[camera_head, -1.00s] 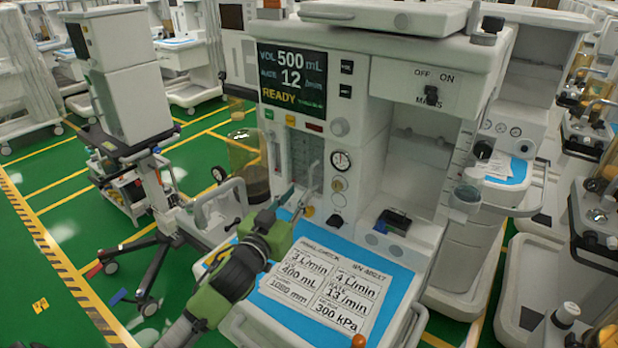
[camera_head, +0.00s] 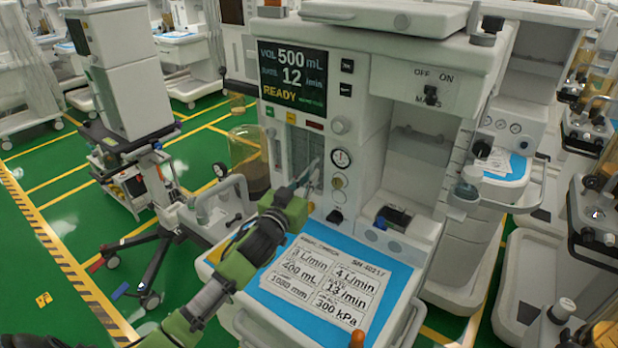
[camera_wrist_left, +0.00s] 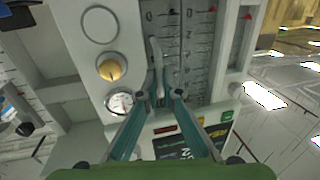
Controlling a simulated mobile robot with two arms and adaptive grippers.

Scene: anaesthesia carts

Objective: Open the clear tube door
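The clear tube door (camera_head: 303,146) covers the flow tubes on the front of the near anaesthesia machine, left of the round gauge, and looks shut. It also shows upside down in the wrist view (camera_wrist_left: 195,50). Its pale upright bar handle (camera_wrist_left: 155,58) stands out from the door. My left gripper (camera_head: 303,184) is at the handle's lower part in the head view. In the wrist view its two teal fingers (camera_wrist_left: 163,92) are apart, with the handle end between them; contact cannot be made out. My right gripper is not in view.
A pressure gauge (camera_head: 341,158) and knobs sit right of the door. A blue work surface with a printed card (camera_head: 318,283) lies below. A white curved arm (camera_head: 222,190) and an amber canister (camera_head: 248,160) stand to the left.

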